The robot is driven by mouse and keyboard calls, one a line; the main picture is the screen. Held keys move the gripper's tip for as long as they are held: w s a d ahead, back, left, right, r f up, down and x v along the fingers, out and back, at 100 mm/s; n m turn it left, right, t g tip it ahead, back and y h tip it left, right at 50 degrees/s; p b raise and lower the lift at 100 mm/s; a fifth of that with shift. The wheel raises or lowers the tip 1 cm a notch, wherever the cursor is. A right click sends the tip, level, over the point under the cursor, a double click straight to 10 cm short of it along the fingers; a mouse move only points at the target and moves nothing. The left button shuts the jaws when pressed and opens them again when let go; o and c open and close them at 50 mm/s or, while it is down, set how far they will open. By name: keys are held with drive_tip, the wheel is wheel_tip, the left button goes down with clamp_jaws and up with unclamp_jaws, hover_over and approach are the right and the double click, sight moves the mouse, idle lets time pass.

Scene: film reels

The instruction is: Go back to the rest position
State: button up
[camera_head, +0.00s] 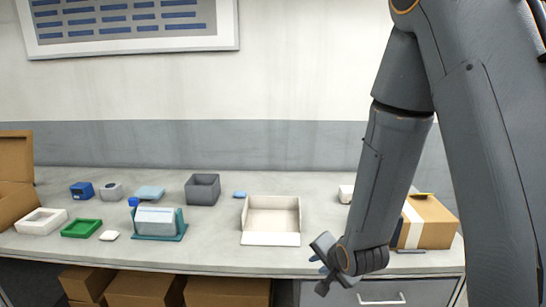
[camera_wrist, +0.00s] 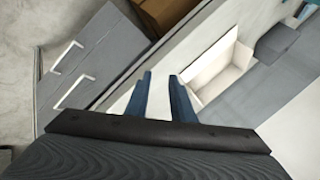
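My gripper (camera_head: 322,272) hangs at the front edge of the table, in front of and to the right of the white open tray, in the head view. In the wrist view its two dark blue fingers (camera_wrist: 162,76) stand apart with nothing between them. The gripper is open and empty. My arm comes down from the upper right and hides part of the table's right side.
The table (camera_head: 330,215) holds a white open tray (camera_head: 271,239), a grey bin (camera_head: 203,190), a teal stand (camera_head: 160,237), a green tray (camera_head: 82,228) and, behind my arm, a cardboard box (camera_head: 428,225). Drawers (camera_wrist: 90,75) and cardboard boxes (camera_head: 145,287) are below.

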drive_tip(key=s+d+r+n+g+h+b, duration=0.1)
drive_tip(key=s+d+r+n+g, duration=0.2)
drive_tip(key=s, duration=0.4)
drive_tip(key=s+d+r+n+g+b, duration=0.1)
drive_tip(key=s+d+r+n+g, duration=0.2)
drive_tip(key=s+n, duration=0.3)
drive_tip(key=shift+s+d+n+g+h, duration=0.3)
drive_tip(key=shift+s+g+h, duration=0.1)
drive_tip(key=shift+s, duration=0.8)
